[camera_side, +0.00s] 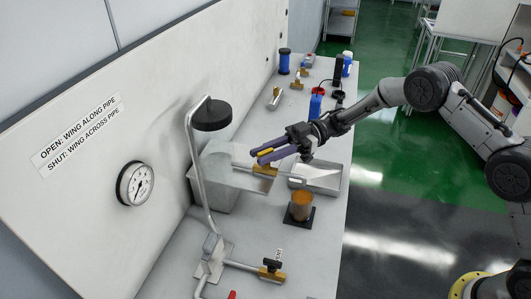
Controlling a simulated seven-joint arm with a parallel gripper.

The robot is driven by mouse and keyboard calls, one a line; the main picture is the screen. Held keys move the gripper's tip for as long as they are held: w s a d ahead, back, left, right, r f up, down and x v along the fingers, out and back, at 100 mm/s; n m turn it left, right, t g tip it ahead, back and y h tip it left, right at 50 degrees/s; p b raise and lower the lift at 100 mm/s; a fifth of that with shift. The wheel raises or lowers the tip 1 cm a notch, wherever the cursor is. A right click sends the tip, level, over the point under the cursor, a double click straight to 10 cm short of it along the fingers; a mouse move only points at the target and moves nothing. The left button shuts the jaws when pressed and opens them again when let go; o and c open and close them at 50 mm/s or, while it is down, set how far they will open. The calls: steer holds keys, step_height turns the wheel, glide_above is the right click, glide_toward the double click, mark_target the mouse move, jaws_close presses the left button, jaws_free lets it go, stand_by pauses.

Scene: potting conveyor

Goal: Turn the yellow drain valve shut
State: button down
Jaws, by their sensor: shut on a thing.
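The yellow wing (264,152) of the drain valve shows between the purple fingers of my gripper (261,153), which is shut on it. The wing sits above a brass valve body (265,171) on a thin pipe (288,175). The pipe runs from a grey tank (214,192) toward a shallow metal tray (322,177). The fingers hide much of the wing, so I cannot tell its exact angle to the pipe. A wall sign (76,136) reads "OPEN: WING ALONG PIPE, SHUT: WING ACROSS PIPE".
A brown cup (301,206) stands on a black pad near the tray. Another brass valve with a black handle (272,266) is in front. Blue containers (284,62) stand farther back.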

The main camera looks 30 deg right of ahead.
mark_target(266, 151)
steer(key=n+g+h, duration=0.1)
steer(key=n+g, duration=0.1)
steer(key=g, duration=0.1)
steer(key=n+g+h, duration=0.1)
steer(key=n+g, duration=0.2)
steer(key=g, duration=0.1)
steer(key=shift+g, duration=0.5)
steer(key=shift+r, duration=0.1)
steer(key=c, duration=0.9)
jaws_free()
steer(key=shift+r, duration=0.25)
step_height(266, 151, up, 2)
steer(key=shift+r, duration=0.2)
steer(key=s+d+r, duration=0.6)
steer(key=s+r, duration=0.4)
steer(key=s, duration=0.2)
steer(key=shift+s, duration=0.35)
